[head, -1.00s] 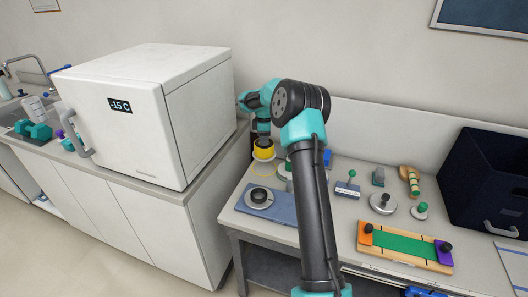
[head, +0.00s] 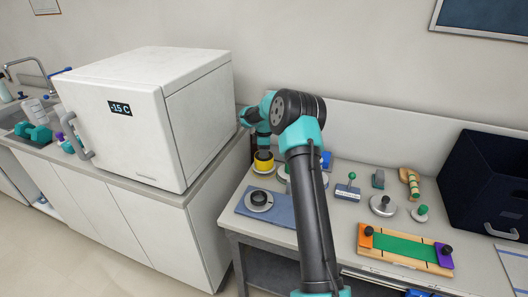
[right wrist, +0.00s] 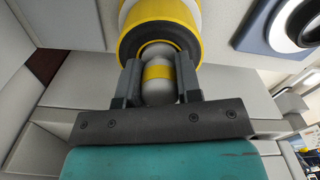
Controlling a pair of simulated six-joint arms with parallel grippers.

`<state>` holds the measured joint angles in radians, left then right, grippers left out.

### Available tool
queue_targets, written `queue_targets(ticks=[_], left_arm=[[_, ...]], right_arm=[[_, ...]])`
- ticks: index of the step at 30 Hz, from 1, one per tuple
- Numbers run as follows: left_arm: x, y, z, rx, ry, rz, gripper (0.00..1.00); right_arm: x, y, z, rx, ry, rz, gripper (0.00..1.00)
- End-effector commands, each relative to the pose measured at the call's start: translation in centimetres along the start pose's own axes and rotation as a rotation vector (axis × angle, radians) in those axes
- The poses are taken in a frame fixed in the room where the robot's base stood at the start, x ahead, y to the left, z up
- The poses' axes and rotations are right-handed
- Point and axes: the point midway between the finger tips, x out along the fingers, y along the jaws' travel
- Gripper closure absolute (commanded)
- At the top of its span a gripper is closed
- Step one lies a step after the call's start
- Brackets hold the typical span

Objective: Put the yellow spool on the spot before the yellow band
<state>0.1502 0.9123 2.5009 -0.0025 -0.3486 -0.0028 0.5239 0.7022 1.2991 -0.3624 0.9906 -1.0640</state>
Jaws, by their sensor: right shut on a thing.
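The yellow spool (head: 263,166) is at the far left of the bench in the head view, low over or on the bench top. The right wrist view shows its yellow and black rim (right wrist: 127,45) and a grey knob with a yellow stripe (right wrist: 158,92). My right gripper (right wrist: 158,85) is shut on that knob, one finger on each side. In the head view my right gripper (head: 263,147) is partly hidden by its own arm. I cannot tell whether the spool touches the bench. No separate yellow band is clearly visible. My left gripper is out of view.
A white freezer (head: 150,115) stands just left of the spool. A blue pad (head: 278,211) with a grey and black disc (head: 259,199) lies in front of it. Right of my arm are a stamp (head: 347,190), weights (head: 383,206), a wooden tray (head: 405,245) and a dark bin (head: 490,185).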

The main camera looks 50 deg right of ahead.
Motion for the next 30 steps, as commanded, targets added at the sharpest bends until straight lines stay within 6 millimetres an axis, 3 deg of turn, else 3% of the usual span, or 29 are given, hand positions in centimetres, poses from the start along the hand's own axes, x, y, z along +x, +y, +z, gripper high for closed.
queue_targets(ticks=[6,7,14,23,30], left_arm=[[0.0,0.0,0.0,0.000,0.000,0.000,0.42],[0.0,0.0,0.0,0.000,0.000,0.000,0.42],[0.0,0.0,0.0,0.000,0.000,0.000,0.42],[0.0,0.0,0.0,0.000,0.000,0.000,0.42],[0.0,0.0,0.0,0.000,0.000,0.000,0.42]], right_arm=[[0.3,0.0,0.0,0.000,0.000,0.000,1.00],[0.3,0.0,0.0,0.000,0.000,0.000,0.66],[0.3,0.0,0.0,0.000,0.000,0.000,0.44],[0.1,0.0,0.0,0.000,0.000,0.000,0.42],[-1.8,0.1,0.0,0.000,0.000,0.002,0.42]])
